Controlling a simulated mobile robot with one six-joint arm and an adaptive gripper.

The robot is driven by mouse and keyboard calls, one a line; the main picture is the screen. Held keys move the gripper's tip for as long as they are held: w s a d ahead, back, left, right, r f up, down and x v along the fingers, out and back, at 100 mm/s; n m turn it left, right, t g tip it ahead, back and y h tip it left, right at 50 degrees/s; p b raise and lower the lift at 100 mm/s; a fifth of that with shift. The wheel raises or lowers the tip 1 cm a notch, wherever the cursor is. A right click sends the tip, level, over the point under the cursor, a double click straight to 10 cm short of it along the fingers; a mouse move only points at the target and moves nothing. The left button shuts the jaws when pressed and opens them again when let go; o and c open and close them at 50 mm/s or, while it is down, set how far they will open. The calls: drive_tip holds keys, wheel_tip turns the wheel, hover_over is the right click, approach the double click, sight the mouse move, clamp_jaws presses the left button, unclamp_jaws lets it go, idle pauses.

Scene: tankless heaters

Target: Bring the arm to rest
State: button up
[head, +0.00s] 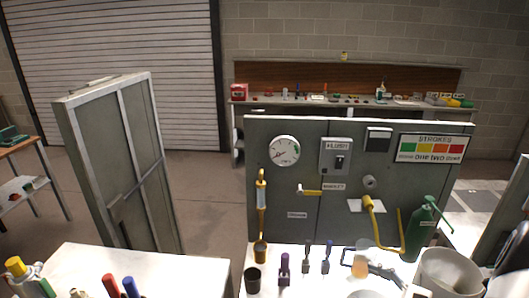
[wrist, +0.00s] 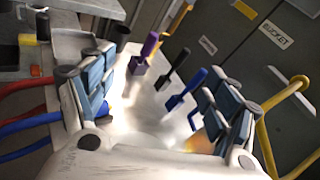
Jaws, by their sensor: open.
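My gripper (wrist: 160,75) is open in the wrist view, its two fingers with blue pads spread wide. Nothing shows held between them. Beyond the fingers, over a white worktop, stand a purple-handled tool (wrist: 148,45), a black-handled tool (wrist: 177,66) and a blue-handled tool (wrist: 190,86). They appear apart from the fingers, though the exact gap is hard to tell. In the head view I cannot make out the gripper clearly.
A grey panel (head: 230,160) with gauge (head: 284,150), switch box (head: 337,156) and yellow pipe (head: 378,225) stands behind the worktop. A green bottle (head: 421,230) and pale bucket (head: 450,272) are at right. A dark cup (head: 253,279) sits at left. Floor (head: 205,180) is clear at left.

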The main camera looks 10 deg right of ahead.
drive_tip(key=s+a+r+n+g, duration=0.2)
drive_tip(key=a+r+n+g, duration=0.35)
drive_tip(key=a, duration=0.45)
drive_tip(key=s+a+r+n+g, duration=0.2)
drive_tip(key=a+r+n+g, duration=0.2)
drive_tip(key=a+r+n, duration=0.4)
drive_tip(key=s+a+r+n+h, duration=0.3)
drive_tip(key=s+n+h, duration=0.1)
drive_tip(key=s+n, duration=0.2)
drive_tip(key=s+a+r+n+t+h, duration=0.1)
drive_tip(key=s+a+r+n+h, duration=0.2)
drive_tip(key=s+a+n+h, duration=0.1)
drive_tip(key=s+n+h, duration=0.1)
drive_tip(key=s+n, duration=0.1)
drive_tip(key=s, duration=0.1)
drive_tip(key=shift+s+r, duration=0.2)
drive_tip(key=shift+r, duration=0.05)
